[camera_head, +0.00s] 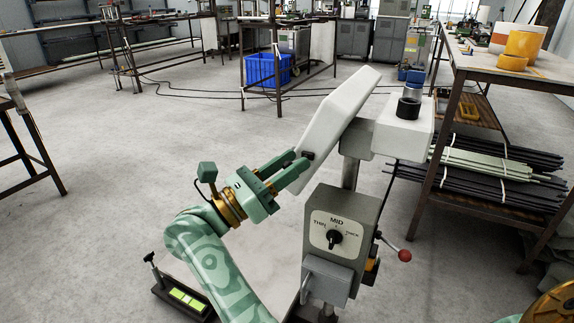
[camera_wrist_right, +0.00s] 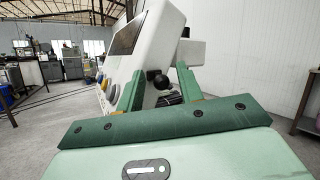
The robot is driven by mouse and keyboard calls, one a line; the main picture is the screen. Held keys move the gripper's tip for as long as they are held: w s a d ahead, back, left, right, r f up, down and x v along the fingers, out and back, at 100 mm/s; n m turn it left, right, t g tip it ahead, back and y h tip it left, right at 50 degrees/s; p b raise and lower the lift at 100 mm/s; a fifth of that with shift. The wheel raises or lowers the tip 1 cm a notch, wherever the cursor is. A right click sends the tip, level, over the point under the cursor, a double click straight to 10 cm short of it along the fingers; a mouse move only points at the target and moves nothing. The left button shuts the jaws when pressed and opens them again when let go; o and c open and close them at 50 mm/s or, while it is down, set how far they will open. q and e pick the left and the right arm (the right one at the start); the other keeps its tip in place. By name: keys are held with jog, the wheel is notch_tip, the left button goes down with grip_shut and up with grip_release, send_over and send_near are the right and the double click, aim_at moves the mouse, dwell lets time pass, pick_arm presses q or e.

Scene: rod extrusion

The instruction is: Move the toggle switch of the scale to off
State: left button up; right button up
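The scale's white tilted head (camera_head: 335,115) stands on a post in the middle of the head view. In the right wrist view the head (camera_wrist_right: 150,35) shows a dark screen and coloured buttons on its face. A small black ball-ended switch (camera_wrist_right: 160,81) sticks out from its side; in the head view it is a dark spot (camera_head: 308,155) by the fingertips. My right gripper (camera_head: 299,166) is at the lower side of the head. Its fingers (camera_wrist_right: 160,71) are apart, with the switch between them in the picture; contact cannot be told. My left gripper is not in view.
Below the head is a grey box (camera_head: 362,215) with a THIN/MID/THICK dial (camera_head: 334,238). A red-knobbed lever (camera_head: 404,255) sticks out on its right. A rack (camera_head: 455,110) with rods stands at the right. The floor to the left is mostly clear.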

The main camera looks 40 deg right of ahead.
dwell(0.3)
